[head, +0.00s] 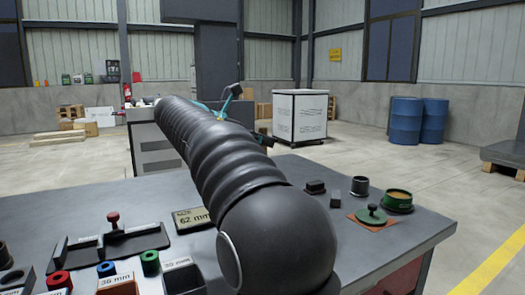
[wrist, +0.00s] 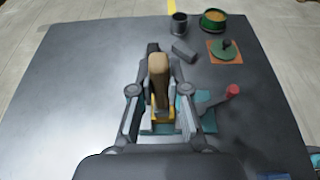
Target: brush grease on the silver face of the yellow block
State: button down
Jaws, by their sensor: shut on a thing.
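My gripper (wrist: 160,70) is shut on a brush with a tan wooden handle (wrist: 158,66) in the wrist view. Yellow surfaces, seemingly the yellow block (wrist: 169,114), show beneath the brush at a teal fixture (wrist: 159,128) with a red-knobbed lever (wrist: 232,91). The silver face and the bristles cannot be made out, so I cannot tell whether they touch. An open green tin (wrist: 213,20) with amber contents stands at the far right of the table; it also shows in the head view (head: 398,202). In the head view my arm hides the gripper and block.
A green knobbed lid (head: 372,214) lies on an orange mat (wrist: 211,57) by the tin. A dark cup (head: 360,186) and small dark blocks (head: 315,187) stand nearby. The wrist view's left tabletop is clear.

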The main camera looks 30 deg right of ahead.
jog(key=shift+r, duration=1.75)
jog(key=shift+d, duration=0.1)
